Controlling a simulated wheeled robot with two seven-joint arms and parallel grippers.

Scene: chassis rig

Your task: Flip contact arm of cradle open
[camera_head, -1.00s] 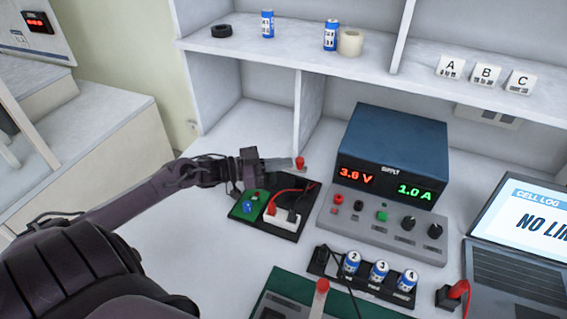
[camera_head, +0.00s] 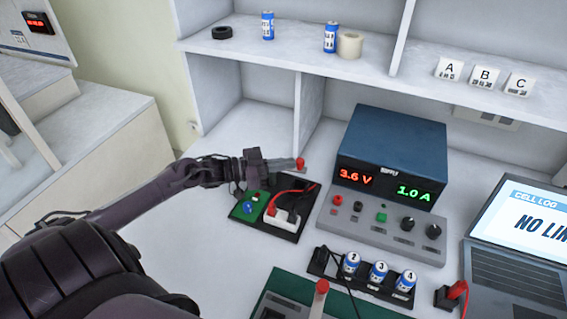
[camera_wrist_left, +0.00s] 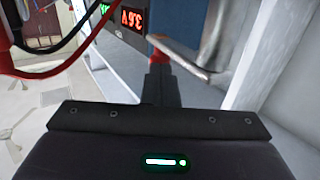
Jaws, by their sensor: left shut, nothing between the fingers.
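The cradle is a dark base (camera_head: 297,236) carrying a green board, a white block and a red lead, left of the power supply. Its contact arm appears to be the grey metal bar with a red knob (camera_head: 300,163) at the back; in the wrist view the metal bar (camera_wrist_left: 185,58) slants across. My left gripper (camera_head: 281,164) is shut and empty at the bar, close to the red knob. In the left wrist view its dark fingertips (camera_wrist_left: 160,78) overlap the red knob, and I cannot tell whether they touch. The right gripper is not seen.
The power supply (camera_head: 391,150) stands close on the right, reading 3.6 V and 1.0 A. A black holder with numbered cells (camera_head: 379,271) and a green board with a red-tipped lever (camera_head: 322,286) lie in front. A laptop (camera_head: 515,275) is at right. A shelf divider rises behind.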

